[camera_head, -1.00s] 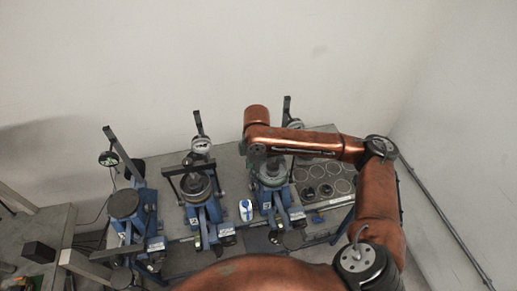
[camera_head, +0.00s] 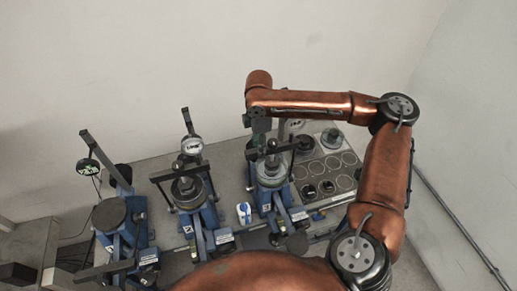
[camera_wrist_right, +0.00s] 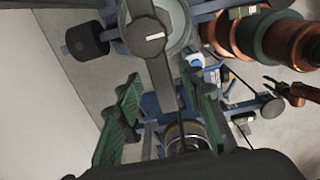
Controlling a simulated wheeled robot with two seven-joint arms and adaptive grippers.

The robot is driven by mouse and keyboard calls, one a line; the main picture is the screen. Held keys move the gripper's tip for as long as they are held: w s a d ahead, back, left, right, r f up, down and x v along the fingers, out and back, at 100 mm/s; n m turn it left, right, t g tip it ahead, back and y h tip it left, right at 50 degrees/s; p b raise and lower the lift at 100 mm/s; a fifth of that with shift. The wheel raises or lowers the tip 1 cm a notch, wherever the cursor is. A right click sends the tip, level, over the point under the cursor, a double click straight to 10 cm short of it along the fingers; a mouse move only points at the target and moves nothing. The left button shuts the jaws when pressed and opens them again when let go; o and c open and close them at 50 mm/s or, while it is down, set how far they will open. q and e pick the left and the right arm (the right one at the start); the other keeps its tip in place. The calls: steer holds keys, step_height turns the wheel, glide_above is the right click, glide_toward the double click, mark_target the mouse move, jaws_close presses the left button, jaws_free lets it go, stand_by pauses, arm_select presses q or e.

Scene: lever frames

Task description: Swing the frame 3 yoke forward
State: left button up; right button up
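Three blue lever frames stand in a row. I take the right-hand one (camera_head: 284,205) as frame 3. Its dark yoke bar (camera_head: 289,148) crosses above its round seat, much like the middle frame's yoke (camera_head: 180,173). My right gripper (camera_head: 261,128) is just above and behind that bar, partly hiding it. In the right wrist view its green fingers (camera_wrist_right: 163,108) are spread, with a dark bar (camera_wrist_right: 162,75) running between them; I cannot tell whether they touch it. My left gripper (camera_wrist_right: 277,87) shows small at that view's right edge, fingers apart. It is out of the head view.
The left frame (camera_head: 112,215) has its arm tilted back. A white-and-blue bottle (camera_head: 244,212) stands between the middle and right frames. A tray with round recesses (camera_head: 325,175) lies to the right, holding several dark parts. The wall is close behind the bench.

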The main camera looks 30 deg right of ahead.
steer(key=shift+f, duration=0.8)
steer(key=shift+s+f, duration=0.15)
steer(key=shift+f, duration=0.05)
steer(key=shift+c, duration=0.2)
steer(key=c, duration=0.8)
arm_select(q)
steer(key=shift+w+r, duration=0.15)
steer(key=shift+w, duration=0.6)
arm_select(e)
jaws_close()
